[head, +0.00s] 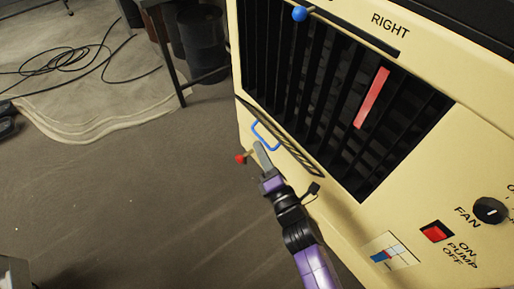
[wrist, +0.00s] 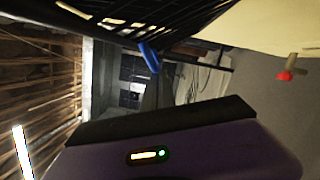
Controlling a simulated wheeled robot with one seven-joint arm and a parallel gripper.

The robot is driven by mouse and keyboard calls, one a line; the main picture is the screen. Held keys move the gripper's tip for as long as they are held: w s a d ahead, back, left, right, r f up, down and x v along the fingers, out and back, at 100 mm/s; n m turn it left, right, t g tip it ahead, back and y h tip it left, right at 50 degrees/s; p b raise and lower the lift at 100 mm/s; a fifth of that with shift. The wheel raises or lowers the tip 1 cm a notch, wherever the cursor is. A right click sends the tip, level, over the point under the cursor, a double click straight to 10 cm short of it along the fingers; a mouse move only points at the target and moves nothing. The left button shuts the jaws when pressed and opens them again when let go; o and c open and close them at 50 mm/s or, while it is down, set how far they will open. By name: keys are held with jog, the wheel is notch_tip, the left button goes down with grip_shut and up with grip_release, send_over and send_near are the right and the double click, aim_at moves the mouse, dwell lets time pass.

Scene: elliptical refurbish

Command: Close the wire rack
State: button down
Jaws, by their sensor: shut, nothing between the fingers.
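The wire rack (head: 300,157) is a dark mesh panel on the front of a cream cooler, below its black louvres. It juts outward and shows as a narrow, slanted strip. A blue loop handle (head: 265,135) sits on its outer edge. My gripper (head: 261,150) is shut and empty, close by the handle; whether they touch I cannot tell. In the wrist view the rack's dark bars (wrist: 120,15) cross the top, and the blue handle (wrist: 149,56) hangs below them, beyond the dark fingers (wrist: 165,120).
A spigot with a red knob (head: 240,158) sticks out low on the cooler, left of my gripper. A blue ball lever (head: 299,13), a fan dial (head: 491,210) and a red switch (head: 437,231) are on the cooler. Cables (head: 75,65) lie on the floor; nearer floor is clear.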

aim_at(277, 135)
jog(key=w+d+r+m+p, duration=0.1)
jog(key=r+m+p, duration=0.1)
jog(key=p, duration=0.2)
jog(key=w+d+r+m+p, duration=0.1)
jog(key=d+r+m+p, duration=0.1)
jog(key=p, duration=0.2)
jog(key=w+d+r+m+g+p, duration=0.1)
jog(key=p, duration=0.3)
jog(key=shift+d+r+m+h+p, duration=0.25)
jog(key=shift+r+m+h+p, duration=0.05)
jog(key=shift+r+m+h, duration=0.1)
jog(key=shift+w+d+r+p, duration=0.15)
jog(key=shift+w+d+p, duration=0.4)
jog(key=shift+p, duration=0.4)
jog(key=shift+d, duration=0.15)
